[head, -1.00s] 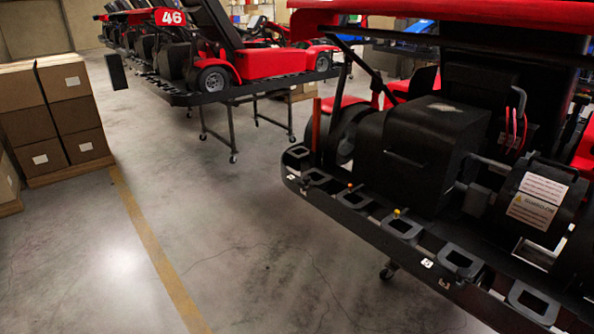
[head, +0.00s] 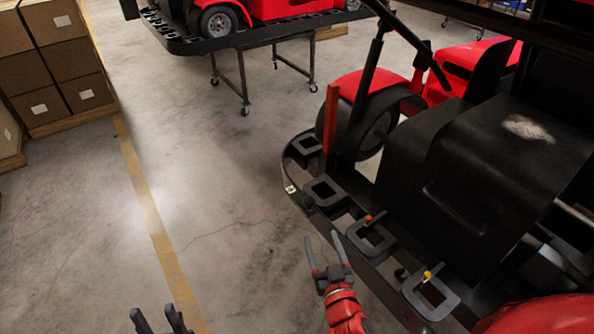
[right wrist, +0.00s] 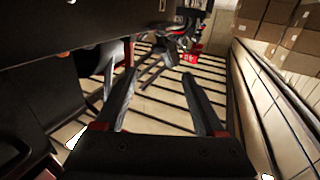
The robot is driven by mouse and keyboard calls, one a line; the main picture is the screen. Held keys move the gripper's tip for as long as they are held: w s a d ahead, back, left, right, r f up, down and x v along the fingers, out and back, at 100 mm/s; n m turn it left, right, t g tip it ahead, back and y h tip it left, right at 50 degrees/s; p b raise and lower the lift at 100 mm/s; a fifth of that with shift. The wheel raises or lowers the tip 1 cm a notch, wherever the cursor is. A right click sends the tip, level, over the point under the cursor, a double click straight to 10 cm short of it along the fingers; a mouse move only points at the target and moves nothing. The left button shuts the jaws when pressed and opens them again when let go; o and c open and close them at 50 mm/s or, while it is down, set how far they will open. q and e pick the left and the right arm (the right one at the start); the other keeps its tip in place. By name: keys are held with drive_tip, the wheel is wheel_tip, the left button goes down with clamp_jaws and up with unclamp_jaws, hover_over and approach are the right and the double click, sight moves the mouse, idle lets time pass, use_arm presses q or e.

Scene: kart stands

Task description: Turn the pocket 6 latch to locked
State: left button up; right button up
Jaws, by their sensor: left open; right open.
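Along the rim of the kart stand (head: 384,278) run several square pocket frames. One with an orange knob (head: 368,218) and one with a yellow knob (head: 428,275) are nearest. Two more pocket frames, a middle one (head: 323,188) and a far one (head: 305,143), lie further along. No pocket number is readable, so I cannot tell which is pocket 6 or how its latch is turned. My right gripper (head: 322,237) is open and empty, left of the orange-knob pocket and apart from it in the picture. My left gripper (head: 153,311) is open and empty at the bottom left.
The kart's black engine cover (head: 482,185) rises behind the pockets, with a red upright post (head: 331,118) at the stand's corner. Another kart stand (head: 243,42) is at the back. Stacked boxes (head: 62,60) stand at the left. The floor between is clear.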

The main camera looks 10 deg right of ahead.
sight(305, 199)
drive_tip(key=w+p, duration=0.1)
drive_tip(key=w, duration=0.4)
drive_tip(key=w+p, duration=0.1)
drive_tip(key=w, duration=0.5)
drive_tip(key=w+p, duration=0.2)
drive_tip(key=w, duration=0.4)
drive_tip(key=shift+w+d, duration=0.1)
drive_tip(key=shift+d, duration=0.3)
clamp_jaws()
